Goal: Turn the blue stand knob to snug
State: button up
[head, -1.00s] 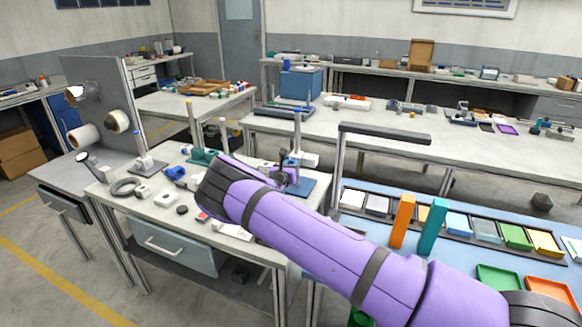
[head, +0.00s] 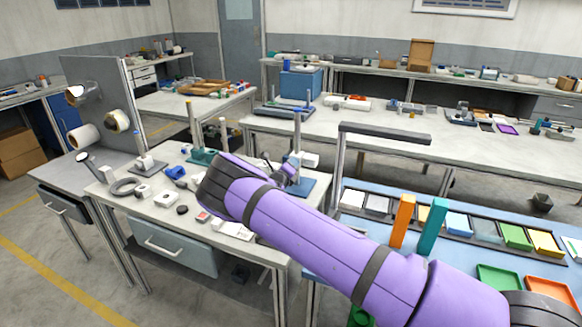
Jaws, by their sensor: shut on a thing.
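The blue stand (head: 306,187) has a flat blue base and an upright grey post, and it sits at the right end of the near workbench. My purple arm reaches across the bench from the lower right, and my gripper (head: 288,171) is at the stand, beside the lower part of the post. The gripper is small here and partly behind my wrist. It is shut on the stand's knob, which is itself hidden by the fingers.
A green stand (head: 203,156) and a grey stand (head: 147,165) stand farther left on the bench (head: 150,212). A blue clamp-like part (head: 175,173) and a black puck (head: 182,210) lie in front. Orange (head: 402,221) and teal (head: 433,227) uprights stand right of my arm.

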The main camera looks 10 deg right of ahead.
jog(key=shift+n, duration=0.8)
jog(key=o, duration=0.9)
jog(key=shift+s+a, duration=0.1)
jog(key=v, duration=1)
jog(key=shift+s+a, duration=0.15)
jog(key=shift+s, duration=0.1)
